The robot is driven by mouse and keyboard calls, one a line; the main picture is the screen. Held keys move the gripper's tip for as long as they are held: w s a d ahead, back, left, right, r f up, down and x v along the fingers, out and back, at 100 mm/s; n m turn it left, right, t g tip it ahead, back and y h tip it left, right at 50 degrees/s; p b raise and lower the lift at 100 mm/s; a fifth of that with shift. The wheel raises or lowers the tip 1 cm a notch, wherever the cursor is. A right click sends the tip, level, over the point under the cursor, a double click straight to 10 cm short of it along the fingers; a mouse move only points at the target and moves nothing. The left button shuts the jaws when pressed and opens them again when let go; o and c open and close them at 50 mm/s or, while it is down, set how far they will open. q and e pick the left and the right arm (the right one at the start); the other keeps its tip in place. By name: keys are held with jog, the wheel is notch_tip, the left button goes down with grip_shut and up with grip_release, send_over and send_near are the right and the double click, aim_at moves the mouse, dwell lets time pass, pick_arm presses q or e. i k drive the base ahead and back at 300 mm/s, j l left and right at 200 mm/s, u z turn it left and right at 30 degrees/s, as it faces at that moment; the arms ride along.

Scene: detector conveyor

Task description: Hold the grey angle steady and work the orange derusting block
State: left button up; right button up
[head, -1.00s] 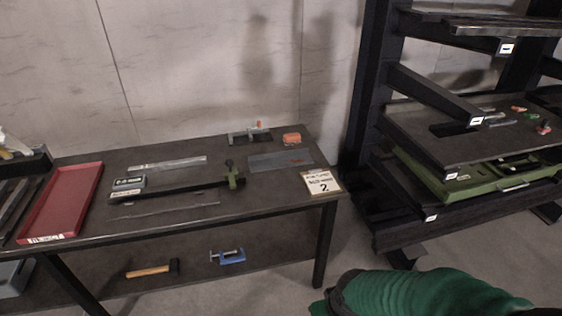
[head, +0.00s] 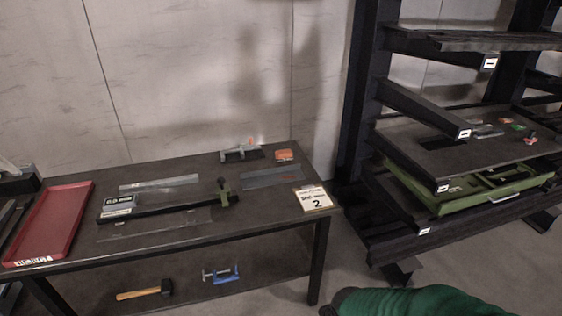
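The orange block (head: 284,155) lies at the back right of the dark workbench (head: 215,228). Just in front of it lies a flat grey metal piece (head: 270,177). Another long grey metal piece (head: 158,185) lies left of the middle, and a thin grey strip (head: 150,231) lies nearer the front edge. I cannot tell for sure which of these is the grey angle. Neither of my grippers shows. A green sleeve-like part at the bottom right looks like my arm, with no gripper visible on it.
A black bar clamp (head: 165,207) lies across the bench, with a grey clamp (head: 240,153) at the back. A red tray (head: 50,225) is at left and a sign (head: 312,197) at the right corner. A hammer (head: 145,292) and blue clamp (head: 222,274) lie below. A dark rack (head: 440,150) stands right.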

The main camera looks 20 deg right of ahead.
aim_at(286, 155)
jog(key=i+z, duration=0.3)
jog(key=i, duration=0.65)
jog(key=i+j+z, duration=0.1)
jog(key=i+z, duration=0.2)
jog(key=i, duration=0.65)
